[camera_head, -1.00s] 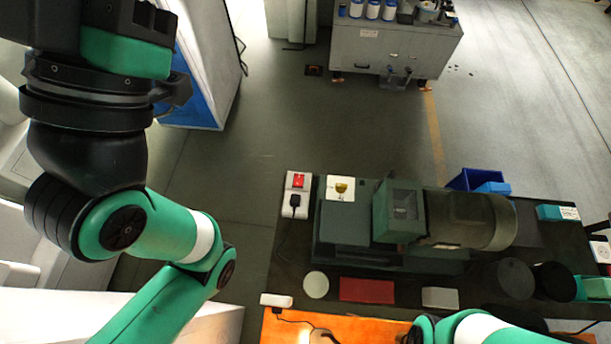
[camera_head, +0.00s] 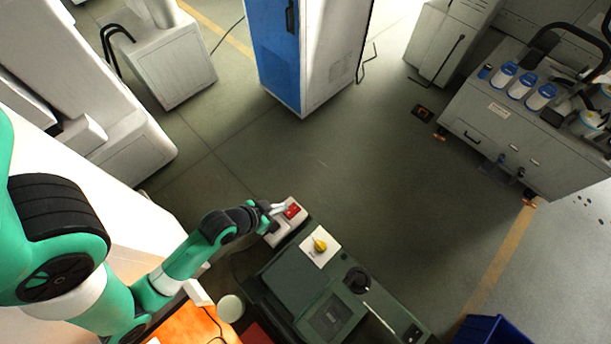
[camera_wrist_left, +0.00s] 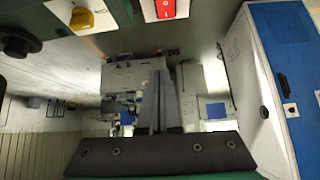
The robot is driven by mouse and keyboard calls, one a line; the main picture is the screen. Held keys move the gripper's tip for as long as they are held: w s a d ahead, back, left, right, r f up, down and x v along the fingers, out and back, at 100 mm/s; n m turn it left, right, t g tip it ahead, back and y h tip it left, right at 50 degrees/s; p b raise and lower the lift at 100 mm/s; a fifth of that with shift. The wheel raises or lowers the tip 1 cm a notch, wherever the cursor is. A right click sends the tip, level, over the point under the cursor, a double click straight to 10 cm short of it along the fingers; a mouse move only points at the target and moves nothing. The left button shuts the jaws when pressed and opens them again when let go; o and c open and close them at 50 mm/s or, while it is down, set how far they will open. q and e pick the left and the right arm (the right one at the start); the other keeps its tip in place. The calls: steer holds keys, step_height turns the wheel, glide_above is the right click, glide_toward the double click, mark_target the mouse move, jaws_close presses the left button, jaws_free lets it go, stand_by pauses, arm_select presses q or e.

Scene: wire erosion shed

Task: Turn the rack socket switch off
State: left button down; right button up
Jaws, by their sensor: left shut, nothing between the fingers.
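The rack socket (camera_head: 284,229) is a white block on the corner of the bench. Its red rocker switch (camera_head: 292,211) shows at the block's far end. My left gripper (camera_head: 279,208) is shut and empty, with its tips right beside the red switch; I cannot tell whether they touch it. In the left wrist view the red switch (camera_wrist_left: 165,8) is at the top edge, above the shut fingers (camera_wrist_left: 166,75). The switch's tilt is too small to read. The black plug is hidden by my left gripper. My right gripper is out of view.
A white plate with a yellow knob (camera_head: 319,245) sits on the green machine (camera_head: 291,289) beside the socket. A black knob (camera_head: 357,280) stands further right. A blue cabinet (camera_head: 270,45) and a grey cart (camera_head: 500,125) stand beyond open floor.

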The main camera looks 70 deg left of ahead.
arm_select(q)
steer(key=shift+n+g, duration=0.3)
steer(key=shift+g, duration=0.2)
steer(key=s, duration=0.2)
steer(key=s+f, duration=0.1)
steer(key=shift+s+f, duration=0.2)
steer(key=shift+s, duration=0.2)
steer(key=b, duration=0.6)
glide_above(292, 211)
steer(key=s, duration=0.2)
steer(key=f, duration=0.8)
steer(key=shift+w+d+f, duration=0.1)
steer(key=shift+d+f, duration=0.2)
steer(key=shift+f, duration=0.05)
steer(key=shift+s+d+f+b, duration=0.1)
steer(key=shift+s+f+b, duration=0.1)
steer(key=shift+f, duration=0.35)
steer(key=shift+s+d+f+b, duration=0.1)
steer(key=shift+s+f+b, duration=0.1)
steer(key=shift+f, duration=0.8)
